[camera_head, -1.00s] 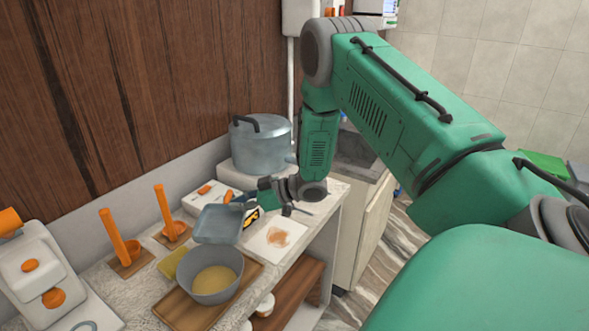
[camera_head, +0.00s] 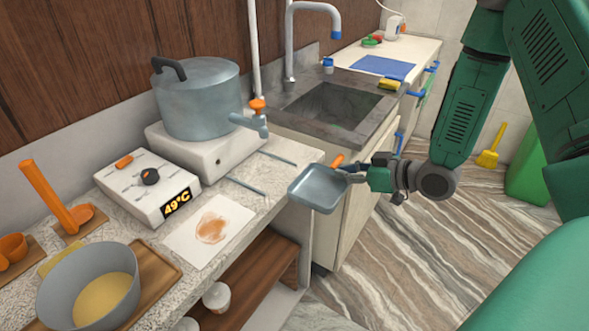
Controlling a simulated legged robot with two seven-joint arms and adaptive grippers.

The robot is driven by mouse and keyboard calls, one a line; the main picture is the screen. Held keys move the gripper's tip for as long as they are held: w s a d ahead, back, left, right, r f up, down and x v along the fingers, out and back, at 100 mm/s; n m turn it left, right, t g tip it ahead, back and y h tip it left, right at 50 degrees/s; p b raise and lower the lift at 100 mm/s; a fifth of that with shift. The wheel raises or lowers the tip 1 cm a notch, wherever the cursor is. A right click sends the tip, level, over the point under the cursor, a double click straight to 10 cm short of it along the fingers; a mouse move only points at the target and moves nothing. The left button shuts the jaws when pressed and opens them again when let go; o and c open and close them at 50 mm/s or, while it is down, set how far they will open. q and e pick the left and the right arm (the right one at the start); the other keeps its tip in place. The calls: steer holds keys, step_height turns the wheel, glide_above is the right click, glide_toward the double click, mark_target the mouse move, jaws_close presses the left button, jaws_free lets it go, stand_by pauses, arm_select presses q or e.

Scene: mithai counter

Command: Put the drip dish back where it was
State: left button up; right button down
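The drip dish (camera_head: 318,189), a square grey-blue pan with an orange tab (camera_head: 338,161), is held in the air just off the counter's right edge. My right gripper (camera_head: 358,174) is shut on the dish's right side; the exact finger contact is small and partly hidden. The dish looks roughly level and empty. A large lidded pot (camera_head: 197,100) with an orange-handled tap (camera_head: 252,120) stands on a white burner (camera_head: 205,150). Two thin grey rails (camera_head: 245,187) lie on the counter below the tap, with bare counter between them. My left gripper is not in view.
A white control box (camera_head: 148,185) reading 49°C and a stained white sheet (camera_head: 208,232) lie left of the rails. A grey bowl (camera_head: 88,288) of yellow contents stands at front left. The sink (camera_head: 330,108) lies behind the dish. Open floor (camera_head: 400,265) is at right.

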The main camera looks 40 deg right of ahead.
glide_above(289, 166)
steer(key=shift+s+d+f+p, duration=0.2)
steer(key=shift+s+d+p, duration=0.05)
steer(key=shift+s+p, duration=0.15)
steer(key=shift+w+a, duration=0.2)
steer(key=shift+w, duration=0.2)
steer(key=shift+w+a+f, duration=0.1)
steer(key=shift+a, duration=0.05)
step_height(289, 166, down, 3)
steer(key=shift+f, duration=0.2)
steer(key=c, duration=2.2)
jaws_free()
steer(key=shift+d, duration=0.3)
steer(key=o, duration=0.5)
steer(key=shift+a, duration=0.2)
